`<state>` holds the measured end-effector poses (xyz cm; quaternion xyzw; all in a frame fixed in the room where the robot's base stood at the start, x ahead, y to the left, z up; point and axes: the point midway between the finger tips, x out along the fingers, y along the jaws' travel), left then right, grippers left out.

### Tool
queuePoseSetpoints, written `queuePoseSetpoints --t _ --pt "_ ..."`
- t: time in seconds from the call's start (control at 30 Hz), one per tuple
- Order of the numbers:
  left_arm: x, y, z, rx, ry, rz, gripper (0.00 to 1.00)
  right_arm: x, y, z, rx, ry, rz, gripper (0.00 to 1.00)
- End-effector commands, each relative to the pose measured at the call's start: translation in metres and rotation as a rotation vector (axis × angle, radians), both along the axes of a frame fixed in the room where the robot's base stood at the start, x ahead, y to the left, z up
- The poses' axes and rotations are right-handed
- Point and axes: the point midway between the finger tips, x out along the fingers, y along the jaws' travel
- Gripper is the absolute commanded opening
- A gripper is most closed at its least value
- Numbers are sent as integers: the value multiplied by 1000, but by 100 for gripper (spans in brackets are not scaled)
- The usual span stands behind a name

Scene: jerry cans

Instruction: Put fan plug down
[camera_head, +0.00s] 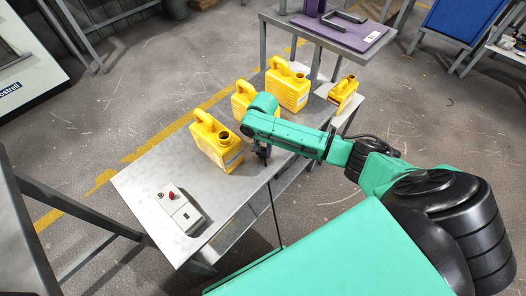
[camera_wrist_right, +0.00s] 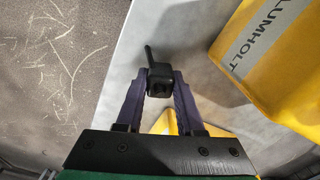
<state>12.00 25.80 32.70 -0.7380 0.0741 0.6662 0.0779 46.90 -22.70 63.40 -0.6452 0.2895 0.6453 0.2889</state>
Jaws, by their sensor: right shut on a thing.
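The fan plug (camera_wrist_right: 159,82) is a small black block with a thin dark stub pointing up in the wrist view. My right gripper (camera_head: 262,153) is shut on it, with one dark finger on each side. In the head view the gripper is at the right long edge of the metal table (camera_head: 142,184), beside the nearest yellow jerry can. The plug is too small there to make out clearly. A thin dark cord (camera_head: 274,213) hangs below the gripper past the table edge. My left gripper is not in view.
Yellow jerry cans stand on the table: near (camera_head: 217,143), middle (camera_head: 240,101), far (camera_head: 288,88). Another yellow container (camera_head: 344,92) sits on a side surface. A grey box with a red button (camera_head: 180,209) lies at the near end. The tabletop between box and near can is clear.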

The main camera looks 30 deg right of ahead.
Motion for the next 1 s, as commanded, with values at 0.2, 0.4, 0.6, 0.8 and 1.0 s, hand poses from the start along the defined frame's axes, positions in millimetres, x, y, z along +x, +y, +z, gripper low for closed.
queuePoseSetpoints --t 0.2,0.4,0.6,0.8,1.0 --pt "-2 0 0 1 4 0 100 1 0 0 0 -1 0 0" --pt "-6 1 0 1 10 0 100 1 0 -3 1 -1 0 67" --pt "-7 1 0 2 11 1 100 1 0 -3 1 -1 0 67" --pt "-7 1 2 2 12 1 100 1 0 7 1 -3 1 67" --pt "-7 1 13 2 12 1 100 2 1 56 2 -5 1 67"
